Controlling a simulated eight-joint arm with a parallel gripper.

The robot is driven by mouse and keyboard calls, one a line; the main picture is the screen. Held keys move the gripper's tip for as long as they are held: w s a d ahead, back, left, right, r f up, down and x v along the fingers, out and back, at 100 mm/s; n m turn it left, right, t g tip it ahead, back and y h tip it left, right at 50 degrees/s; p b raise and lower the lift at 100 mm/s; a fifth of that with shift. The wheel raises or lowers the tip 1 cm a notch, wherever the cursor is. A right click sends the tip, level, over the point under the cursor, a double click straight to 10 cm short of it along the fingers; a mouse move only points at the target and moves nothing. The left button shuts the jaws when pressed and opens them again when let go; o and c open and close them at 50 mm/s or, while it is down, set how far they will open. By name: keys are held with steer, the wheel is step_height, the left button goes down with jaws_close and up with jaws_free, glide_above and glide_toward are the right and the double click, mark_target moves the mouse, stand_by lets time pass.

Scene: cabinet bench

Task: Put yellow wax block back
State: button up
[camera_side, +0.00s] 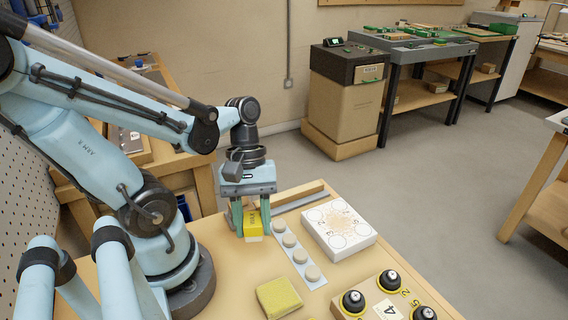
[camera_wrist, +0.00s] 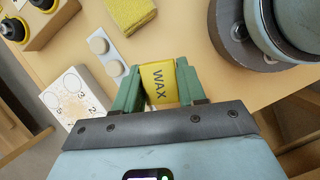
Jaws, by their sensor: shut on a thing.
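The yellow wax block (camera_side: 253,222) is between the green fingers of my gripper (camera_side: 250,226), over the wooden bench (camera_side: 225,284). In the wrist view the block (camera_wrist: 158,82) shows the word WAX, with a finger pressed on each side of it. My gripper (camera_wrist: 158,92) is shut on the block. The side view shows the block upright, low near the bench top, just left of a pale strip with several round grey discs (camera_side: 290,241). I cannot tell whether its underside touches the bench.
A white box with printed circles (camera_side: 338,230) stands right of the disc strip. A yellow sponge-like pad (camera_side: 279,297) lies at the front. A wooden block with black knobs (camera_side: 389,302) is at the front right. A wooden bar (camera_side: 299,195) lies behind. Bare bench shows left of the pad.

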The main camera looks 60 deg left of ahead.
steer(key=shift+f, duration=3.1)
steer(key=o, duration=0.9)
steer(key=shift+o, duration=0.2)
steer(key=shift+r, duration=0.1)
steer(key=shift+v, duration=5.75)
steer(key=w+d+r+m+t+y, duration=0.2)
steer(key=w+d+m+t+y, duration=0.1)
steer(key=w+m+t, duration=0.5)
steer(key=w+m+y, duration=0.1)
steer(key=w+m, duration=0.2)
steer(key=m, duration=0.2)
steer(key=shift+d+t, duration=0.3)
steer(key=shift+d, duration=0.1)
